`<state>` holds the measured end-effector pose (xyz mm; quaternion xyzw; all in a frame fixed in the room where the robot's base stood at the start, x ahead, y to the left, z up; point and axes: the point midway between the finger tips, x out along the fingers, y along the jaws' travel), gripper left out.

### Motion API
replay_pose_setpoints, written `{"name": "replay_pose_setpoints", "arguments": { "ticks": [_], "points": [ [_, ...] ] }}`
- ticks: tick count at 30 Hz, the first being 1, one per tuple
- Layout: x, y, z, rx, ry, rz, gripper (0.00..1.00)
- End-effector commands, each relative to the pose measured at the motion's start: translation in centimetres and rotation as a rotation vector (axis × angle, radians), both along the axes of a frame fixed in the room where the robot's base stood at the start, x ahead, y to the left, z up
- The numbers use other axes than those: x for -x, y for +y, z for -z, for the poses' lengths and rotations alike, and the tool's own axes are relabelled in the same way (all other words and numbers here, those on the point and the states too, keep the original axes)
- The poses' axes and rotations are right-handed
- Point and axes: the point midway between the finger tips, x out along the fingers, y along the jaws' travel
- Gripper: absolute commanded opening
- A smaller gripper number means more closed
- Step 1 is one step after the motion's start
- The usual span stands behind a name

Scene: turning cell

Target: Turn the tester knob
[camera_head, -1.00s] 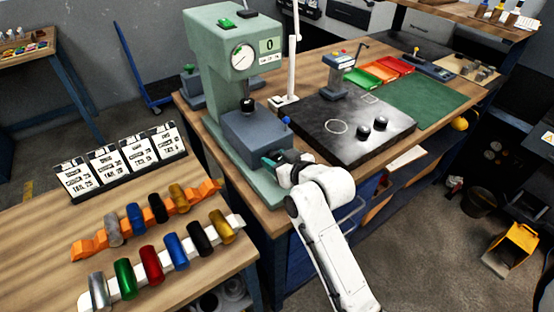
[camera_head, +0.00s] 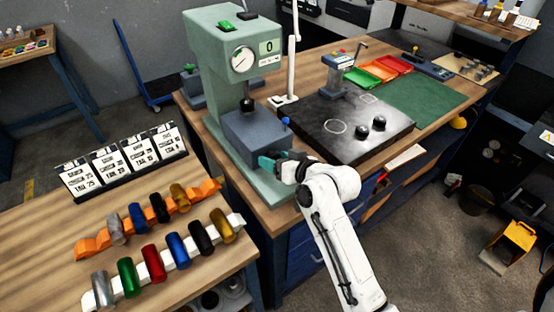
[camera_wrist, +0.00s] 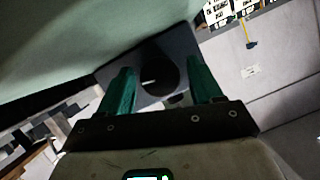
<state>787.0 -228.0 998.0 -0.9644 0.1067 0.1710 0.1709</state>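The green tester (camera_head: 220,62) stands on the workbench, with a round dial and a display reading 0. A blue-grey block (camera_head: 250,128) sits on its base. In the wrist view, a dark round knob (camera_wrist: 160,80) with a short white mark shows on a grey face. My gripper (camera_head: 266,163) is beside the block's lower front side. Its two teal fingers (camera_wrist: 160,70) are apart in the wrist view, one on each side of the knob, with gaps to it. The knob is hidden in the head view, and I cannot tell how deep the fingers reach.
A black plate (camera_head: 340,118) with two black knobs lies right of the tester. A front table (camera_head: 50,240) holds coloured cylinders on orange and white racks, and number cards (camera_head: 122,160). A blue cart (camera_head: 150,85) stands behind. Open floor (camera_head: 430,240) lies at right.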

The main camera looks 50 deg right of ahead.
Motion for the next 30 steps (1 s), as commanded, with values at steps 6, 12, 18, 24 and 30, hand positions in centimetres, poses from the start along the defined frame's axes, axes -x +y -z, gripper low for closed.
{"name": "replay_pose_setpoints", "arguments": {
  "ticks": [6, 12, 18, 24, 30],
  "points": [
    [0.0, 0.0, 0.0, 0.001, 0.000, 0.000, 0.70],
    [0.8, 0.1, -0.2, 0.001, -0.001, 0.001, 0.70],
    [3.8, 0.6, -1.3, 0.001, -0.001, 0.001, 0.70],
    [7.2, 1.2, -2.6, 0.000, 0.000, 0.000, 0.70],
    [9.4, 1.5, -3.6, 0.000, 0.000, 0.000, 0.70]
  ]
}}
